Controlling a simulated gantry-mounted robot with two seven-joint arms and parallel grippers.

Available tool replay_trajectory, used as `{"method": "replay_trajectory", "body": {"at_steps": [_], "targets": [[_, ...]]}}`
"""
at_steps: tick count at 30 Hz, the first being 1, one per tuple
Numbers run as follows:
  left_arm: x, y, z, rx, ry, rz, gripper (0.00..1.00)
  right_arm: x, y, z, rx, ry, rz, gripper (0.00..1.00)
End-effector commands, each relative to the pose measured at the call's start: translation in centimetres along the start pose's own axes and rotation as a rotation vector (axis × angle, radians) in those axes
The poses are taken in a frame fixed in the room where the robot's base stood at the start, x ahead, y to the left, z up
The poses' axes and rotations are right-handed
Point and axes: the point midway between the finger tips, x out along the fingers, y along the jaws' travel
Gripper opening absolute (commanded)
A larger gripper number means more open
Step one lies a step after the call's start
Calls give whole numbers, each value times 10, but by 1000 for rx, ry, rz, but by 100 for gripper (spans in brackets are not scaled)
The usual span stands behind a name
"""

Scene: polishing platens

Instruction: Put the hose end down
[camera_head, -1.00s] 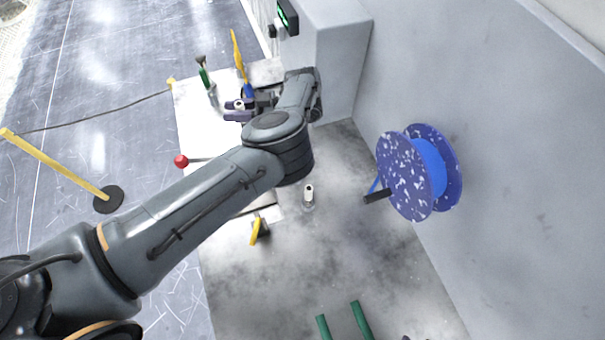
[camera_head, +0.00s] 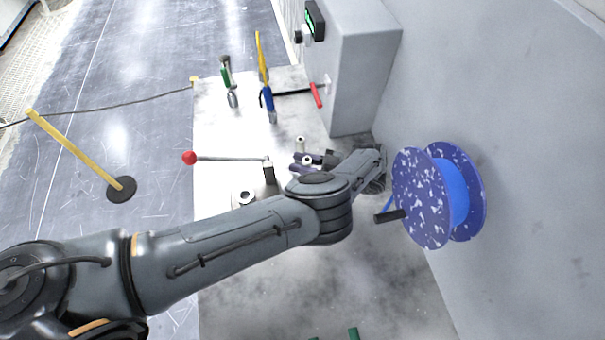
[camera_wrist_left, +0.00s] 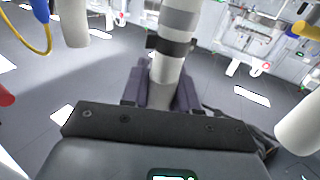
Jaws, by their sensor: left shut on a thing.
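My left gripper (camera_head: 304,164) is shut on a pale cylindrical piece, which I take to be the hose end (camera_head: 307,159). It is over the middle of the grey bench, left of the blue reel. In the left wrist view the hose end (camera_wrist_left: 172,55) stands between the purple fingers (camera_wrist_left: 162,92), pale grey with a dark band. Its lower part is hidden by the gripper, and I cannot tell whether it touches the bench. No hose shows running from it. My right gripper is not in view.
A blue speckled reel (camera_head: 418,198) with a black handle (camera_head: 390,215) is at the right wall. A red-knobbed lever (camera_head: 190,158) and a ring (camera_head: 245,197) are left. A pale cylinder (camera_head: 300,143) stands close behind the gripper. Upright tools (camera_head: 268,100) and a grey cabinet (camera_head: 362,75) are farther back.

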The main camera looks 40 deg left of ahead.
Motion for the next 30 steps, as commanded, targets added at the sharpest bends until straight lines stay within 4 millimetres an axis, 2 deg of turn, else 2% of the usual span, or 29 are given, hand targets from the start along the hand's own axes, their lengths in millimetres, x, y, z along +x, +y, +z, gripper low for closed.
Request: {"method": "replay_trajectory", "body": {"at_steps": [5,12,25,26,30], "targets": [[0,0,11,1,1,0,0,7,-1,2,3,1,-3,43],[0,0,39,0,0,1,0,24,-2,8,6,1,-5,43],[0,0,42,-1,0,0,0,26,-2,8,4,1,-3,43],[0,0,42,-1,0,0,30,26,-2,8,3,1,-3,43],[0,0,42,-1,0,0,52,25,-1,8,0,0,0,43]]}}
